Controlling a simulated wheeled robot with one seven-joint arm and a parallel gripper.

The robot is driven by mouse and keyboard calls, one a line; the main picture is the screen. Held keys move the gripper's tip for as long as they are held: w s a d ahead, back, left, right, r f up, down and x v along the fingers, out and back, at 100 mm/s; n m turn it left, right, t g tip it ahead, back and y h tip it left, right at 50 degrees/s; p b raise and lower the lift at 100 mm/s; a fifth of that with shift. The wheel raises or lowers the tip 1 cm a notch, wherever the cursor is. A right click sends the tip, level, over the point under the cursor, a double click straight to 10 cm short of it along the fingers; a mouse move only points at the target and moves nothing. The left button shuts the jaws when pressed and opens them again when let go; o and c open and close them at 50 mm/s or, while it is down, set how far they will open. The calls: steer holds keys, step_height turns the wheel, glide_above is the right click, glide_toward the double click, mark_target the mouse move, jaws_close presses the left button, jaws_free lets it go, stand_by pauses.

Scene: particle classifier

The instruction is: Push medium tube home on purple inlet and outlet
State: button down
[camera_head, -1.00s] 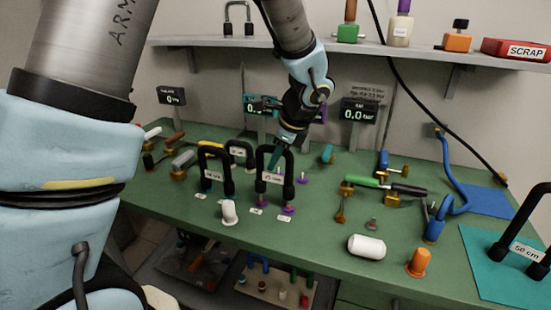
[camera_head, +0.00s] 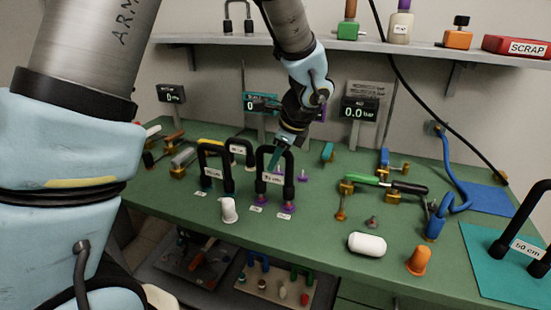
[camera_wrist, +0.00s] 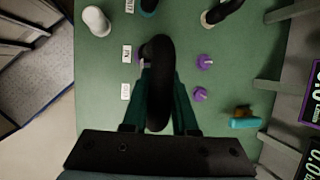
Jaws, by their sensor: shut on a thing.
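The medium tube (camera_head: 262,168) is a black inverted U with a white label, standing upright at the middle of the bench. Its two lower ends meet the purple inlet and outlet (camera_head: 289,208). From here I cannot tell how far they are seated. My gripper (camera_head: 276,160) comes down from behind and is shut on the tube's upper part. In the wrist view the teal fingers of my gripper (camera_wrist: 158,78) flank the black tube (camera_wrist: 158,50), which hides most of the purple fittings under it.
Other black U tubes (camera_head: 231,175) stand close on the left. A white cap (camera_head: 229,210) stands in front. Small purple pieces (camera_wrist: 204,62) lie behind the tube. A white cylinder (camera_head: 367,244) and an orange fitting (camera_head: 418,261) are at the front right.

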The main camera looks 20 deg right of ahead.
steer(key=shift+f+b, duration=0.9)
steer(key=shift+f, duration=0.45)
steer(key=c, duration=0.6)
jaws_free()
steer(key=shift+r, duration=0.1)
steer(key=v, duration=1)
steer(key=shift+s+d+r+b, duration=0.1)
steer(key=shift+s+r+b, duration=0.1)
steer(key=shift+r+b, duration=0.1)
